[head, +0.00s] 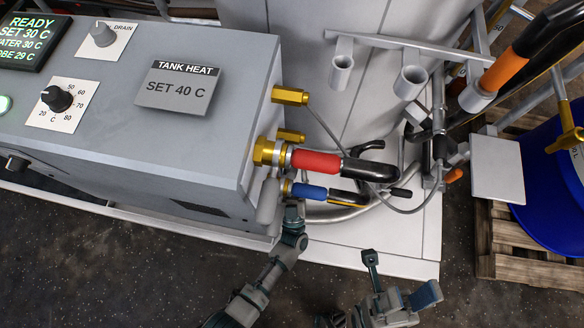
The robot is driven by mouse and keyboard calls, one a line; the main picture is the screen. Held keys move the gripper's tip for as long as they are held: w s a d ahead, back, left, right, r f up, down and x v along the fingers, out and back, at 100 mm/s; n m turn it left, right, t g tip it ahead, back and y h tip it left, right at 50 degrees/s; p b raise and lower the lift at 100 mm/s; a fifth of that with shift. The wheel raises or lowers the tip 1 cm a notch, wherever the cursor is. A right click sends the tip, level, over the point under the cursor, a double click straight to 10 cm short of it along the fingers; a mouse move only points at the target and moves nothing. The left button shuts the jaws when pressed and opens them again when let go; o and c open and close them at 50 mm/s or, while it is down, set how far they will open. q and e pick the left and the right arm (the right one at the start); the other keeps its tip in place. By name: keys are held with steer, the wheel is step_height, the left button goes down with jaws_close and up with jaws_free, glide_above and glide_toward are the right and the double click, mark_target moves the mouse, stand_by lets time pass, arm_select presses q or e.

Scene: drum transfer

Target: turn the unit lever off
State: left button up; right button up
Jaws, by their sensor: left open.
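The grey control unit (205,150) fills the upper left. A grey rounded handle (267,202), which looks like the unit lever, stands at the unit's right end, below the brass fittings; its pivot is hidden. My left gripper (291,212) is just right of this handle, below the blue hose sleeve. It is seen small and nearly end-on, and I cannot tell whether it touches the handle. My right gripper (399,276) is at the lower right, its fingers spread apart and empty, over the floor in front of the white base.
A red-sleeved hose (316,162) and a blue-sleeved hose (309,192) leave the unit close to my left gripper. A white base plate (375,245) lies below. A blue drum (555,180) on a wooden pallet (520,262) stands at the right. The front floor is clear.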

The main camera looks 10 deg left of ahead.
arm_select(q)
steer(key=v, duration=1.2)
